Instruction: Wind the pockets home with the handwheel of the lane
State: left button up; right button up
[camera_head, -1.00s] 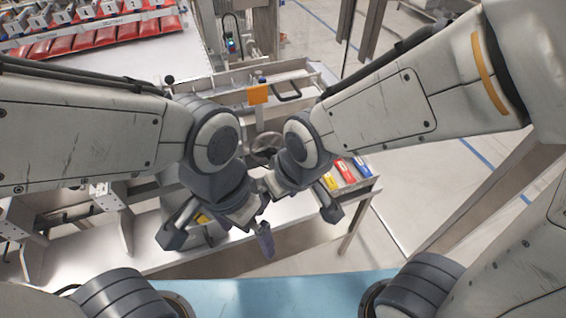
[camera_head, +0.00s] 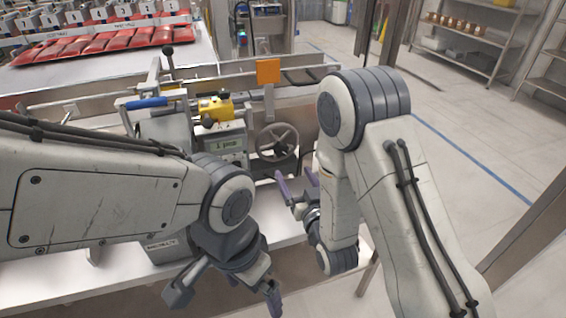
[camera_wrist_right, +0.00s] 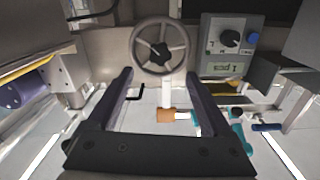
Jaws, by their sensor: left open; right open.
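The grey spoked handwheel (camera_head: 277,142) stands on the front of the lane's metal frame, right of a control box (camera_head: 228,143). In the right wrist view the handwheel (camera_wrist_right: 160,47) is upright, just beyond and between my open fingertips, with nothing gripped. My right gripper (camera_head: 298,186) is open and empty, below and slightly right of the wheel, apart from it. My left gripper (camera_head: 224,291) is open and empty, low in front of the bench. The lane's pockets cannot be clearly made out.
The control box shows a knob and display in the right wrist view (camera_wrist_right: 228,69). A blue-handled lever (camera_head: 147,103), yellow block (camera_head: 215,106) and orange plate (camera_head: 268,71) are on the frame. Red packs (camera_head: 100,41) lie at the back left. Open floor is at the right.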

aim_at(282, 151)
jog(key=p+x, duration=0.1)
jog(key=x, duration=0.9)
jog(key=shift+w, duration=0.15)
grip_shut()
